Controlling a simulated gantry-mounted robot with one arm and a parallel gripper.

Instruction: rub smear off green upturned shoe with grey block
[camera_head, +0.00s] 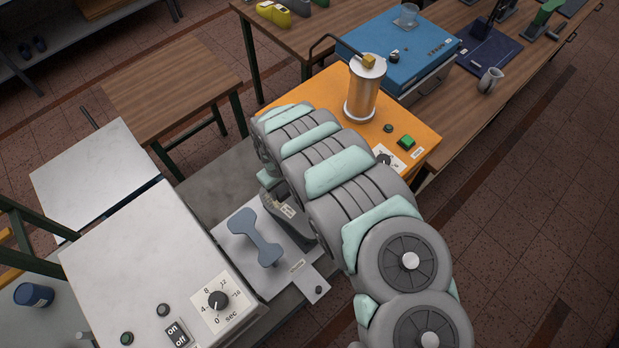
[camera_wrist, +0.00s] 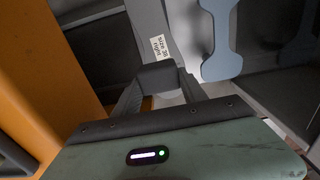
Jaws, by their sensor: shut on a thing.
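My gripper (camera_wrist: 160,84) is shut on a small dark grey block (camera_wrist: 158,74), seen between its two fingers in the wrist view. Just beyond the block is a dark grey shoe-last shape with a white label (camera_wrist: 157,46); it also shows in the head view (camera_head: 288,212), partly hidden by my arm. I cannot tell whether the block touches it. In the head view my arm hides the fingers and block. A green shoe-like form (camera_head: 546,14) stands at the far top right on the bench, away from my gripper. No smear can be made out on it.
A blue-grey dumbbell-shaped piece (camera_head: 257,238) lies beside the dark last. A white machine with a dial (camera_head: 150,265) is at left. An orange box (camera_head: 418,127) bears a metal cylinder (camera_head: 364,92).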

